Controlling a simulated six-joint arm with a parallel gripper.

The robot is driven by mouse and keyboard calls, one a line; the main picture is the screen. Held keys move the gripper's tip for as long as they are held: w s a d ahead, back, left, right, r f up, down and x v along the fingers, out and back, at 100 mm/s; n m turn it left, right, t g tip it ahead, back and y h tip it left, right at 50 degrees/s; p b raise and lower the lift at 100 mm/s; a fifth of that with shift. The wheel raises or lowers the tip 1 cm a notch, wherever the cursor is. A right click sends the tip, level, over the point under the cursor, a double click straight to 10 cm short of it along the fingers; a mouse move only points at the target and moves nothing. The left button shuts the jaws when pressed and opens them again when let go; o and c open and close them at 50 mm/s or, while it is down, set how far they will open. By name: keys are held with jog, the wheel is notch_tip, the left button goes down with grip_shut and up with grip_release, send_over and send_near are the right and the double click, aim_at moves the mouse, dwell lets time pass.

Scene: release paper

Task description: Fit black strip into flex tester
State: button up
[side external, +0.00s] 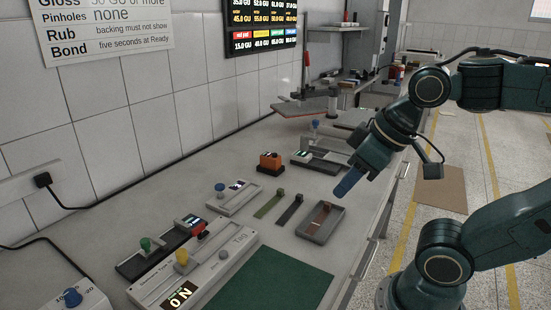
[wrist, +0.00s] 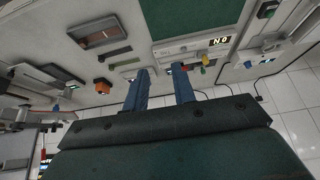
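The black strip (side external: 290,209) lies flat on the bench, with a small dark block at its far end. It lies between a green strip (side external: 268,206) and a grey tray (side external: 312,233) holding a brown strip (side external: 320,219). In the wrist view the black strip (wrist: 118,51) is left of my fingers. My gripper (side external: 341,192) hangs above and right of the strips, apart from them. Its blue fingers (wrist: 160,70) are spread and empty. I cannot tell which device is the flex tester; candidates include a blue-knobbed grey device (side external: 240,201) and a clamp device (side external: 322,162).
An orange block (side external: 270,161) stands behind the strips. The wall runs along the left.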

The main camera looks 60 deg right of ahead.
dwell(0.4)
jog(key=o, duration=0.4)
jog(key=shift+w, duration=0.1)
jog(key=w+d+m+g, duration=0.3)
jog(key=w+d+m, duration=0.65)
jog(key=w, duration=0.55)
jog(key=w+d+f+m+g, duration=0.1)
jog(key=w+d+f+m, duration=0.1)
jog(key=d+f, duration=0.2)
jog(key=w+d+f+m, duration=0.2)
jog(key=d+f+m, duration=0.1)
jog(key=d, duration=0.4)
jog(key=w+d+f+m+g, duration=0.1)
jog(key=w+d+f+m, duration=0.2)
jog(key=d+f, duration=0.2)
jog(key=shift+w+d+g, duration=0.1)
jog(key=shift+d+g, duration=0.2)
jog(key=shift+d, duration=0.45)
